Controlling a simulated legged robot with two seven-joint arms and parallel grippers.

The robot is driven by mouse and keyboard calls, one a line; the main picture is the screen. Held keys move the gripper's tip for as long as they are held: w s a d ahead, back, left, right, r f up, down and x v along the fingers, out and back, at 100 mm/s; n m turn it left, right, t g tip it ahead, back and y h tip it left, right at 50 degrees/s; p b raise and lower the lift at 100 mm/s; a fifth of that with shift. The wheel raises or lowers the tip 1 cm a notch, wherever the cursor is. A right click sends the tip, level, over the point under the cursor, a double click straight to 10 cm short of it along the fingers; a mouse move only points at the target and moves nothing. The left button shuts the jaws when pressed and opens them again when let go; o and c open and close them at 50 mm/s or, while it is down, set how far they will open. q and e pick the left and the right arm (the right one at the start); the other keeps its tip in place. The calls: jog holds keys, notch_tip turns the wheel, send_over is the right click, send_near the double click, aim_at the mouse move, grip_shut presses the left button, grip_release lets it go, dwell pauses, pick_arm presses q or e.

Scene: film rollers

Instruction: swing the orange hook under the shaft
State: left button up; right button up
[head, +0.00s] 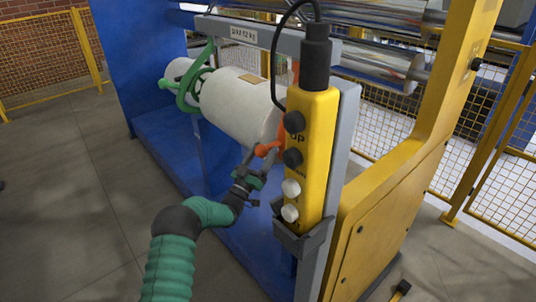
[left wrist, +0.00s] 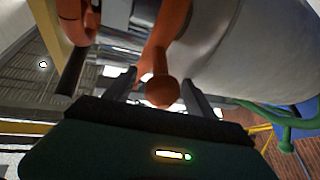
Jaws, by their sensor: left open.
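The orange hook (head: 268,149) is at the right end of the large white roll (head: 240,105), partly hidden behind the yellow control pendant. In the left wrist view the orange hook (left wrist: 162,92) shows a round knob end towards me. My left gripper (head: 261,160) is just below the hook's handle in the head view. In the left wrist view its open fingers (left wrist: 160,88) stand on either side of the knob, and I cannot tell if they touch it. The shaft's right end is hidden in the head view. My right gripper is not in view.
The yellow pendant (head: 311,150) with several buttons hangs in front of the grey post, close right of my gripper. A green hook (head: 190,85) is at the roll's left end. A blue machine base (head: 165,130) lies behind. The floor at left is clear.

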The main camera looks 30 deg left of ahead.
pick_arm(q)
jog(key=shift+s+a, duration=0.15)
jog(key=shift+s, duration=0.05)
jog(key=p+v, duration=0.1)
jog(key=v, duration=1.5)
jog(key=shift+d+f, duration=0.2)
jog(key=shift+f, duration=0.05)
